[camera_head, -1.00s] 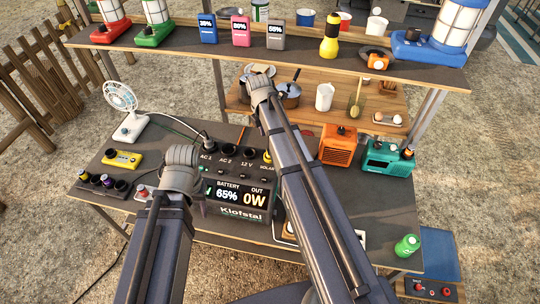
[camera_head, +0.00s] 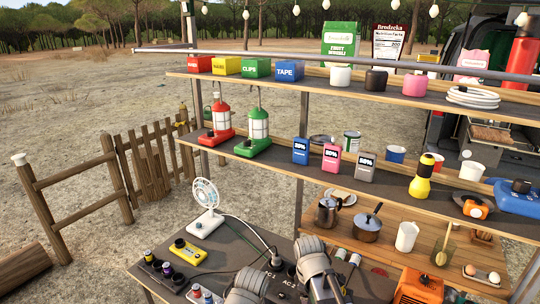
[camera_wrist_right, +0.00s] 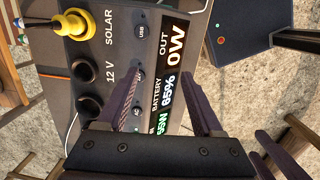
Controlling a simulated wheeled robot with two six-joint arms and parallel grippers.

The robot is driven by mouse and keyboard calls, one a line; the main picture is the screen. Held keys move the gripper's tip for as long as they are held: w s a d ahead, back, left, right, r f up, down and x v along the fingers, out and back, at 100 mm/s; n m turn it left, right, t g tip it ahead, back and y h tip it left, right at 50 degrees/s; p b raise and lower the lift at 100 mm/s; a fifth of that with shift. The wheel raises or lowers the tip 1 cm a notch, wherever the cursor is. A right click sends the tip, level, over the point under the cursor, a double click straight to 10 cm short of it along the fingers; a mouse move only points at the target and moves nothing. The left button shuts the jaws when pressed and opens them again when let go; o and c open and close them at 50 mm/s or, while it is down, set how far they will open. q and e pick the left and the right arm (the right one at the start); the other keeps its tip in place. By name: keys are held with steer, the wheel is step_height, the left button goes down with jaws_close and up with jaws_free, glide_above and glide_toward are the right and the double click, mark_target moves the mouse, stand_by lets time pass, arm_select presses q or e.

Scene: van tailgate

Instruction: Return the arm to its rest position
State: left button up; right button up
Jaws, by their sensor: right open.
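My right gripper (camera_wrist_right: 146,68) shows in the right wrist view with its two fingers apart and nothing between them. Beyond the fingers is the dark front panel of the power station (camera_wrist_right: 115,52), with a lit display reading 65% and 0W. A yellow plug (camera_wrist_right: 74,24) sits in its SOLAR socket. I cannot tell how far the fingers are from the panel. The power station (camera_head: 276,266) is mostly hidden there behind my arms.
A white fan (camera_head: 206,212) and a yellow power strip (camera_head: 189,250) stand on the table's left. Behind are a shelf with lanterns (camera_head: 258,124), a yellow torch (camera_head: 421,180) and small boxes, and a higher shelf. A lower shelf holds pots (camera_head: 367,226). An orange box (camera_head: 418,288) stands right.

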steer(key=s+a+f+m+b, duration=0.2)
steer(key=s+a+f+m, duration=0.1)
steer(key=s+a+m, duration=0.3)
steer(key=shift+s+m, duration=1.2)
steer(key=shift+s, duration=1.1)
steer(key=shift+a, duration=0.1)
